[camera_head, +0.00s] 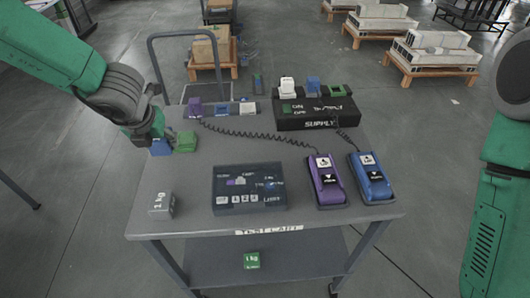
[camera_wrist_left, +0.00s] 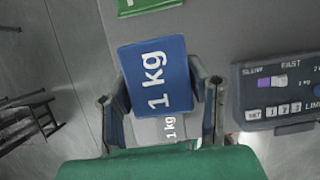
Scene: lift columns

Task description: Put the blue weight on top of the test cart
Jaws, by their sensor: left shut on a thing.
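The blue weight (camera_head: 160,148), marked 1 kg, is at the left edge of the test cart (camera_head: 140,222), next to a green weight (camera_head: 186,142). My left gripper (camera_head: 152,139) is shut on the blue weight. In the left wrist view the blue weight (camera_wrist_left: 158,75) sits between the two fingers (camera_wrist_left: 160,98). I cannot tell whether its underside touches the cart top. A grey 1 kg weight (camera_head: 161,205) stands at the front left of the cart top, and another green 1 kg weight (camera_head: 252,260) is on the lower shelf. My right gripper is out of view.
A dark control box (camera_head: 249,188) and purple (camera_head: 326,182) and blue (camera_head: 370,180) corded handsets lie on the cart top. A black supply box (camera_head: 316,113) stands at the back. The cart top between the green weight and control box is free.

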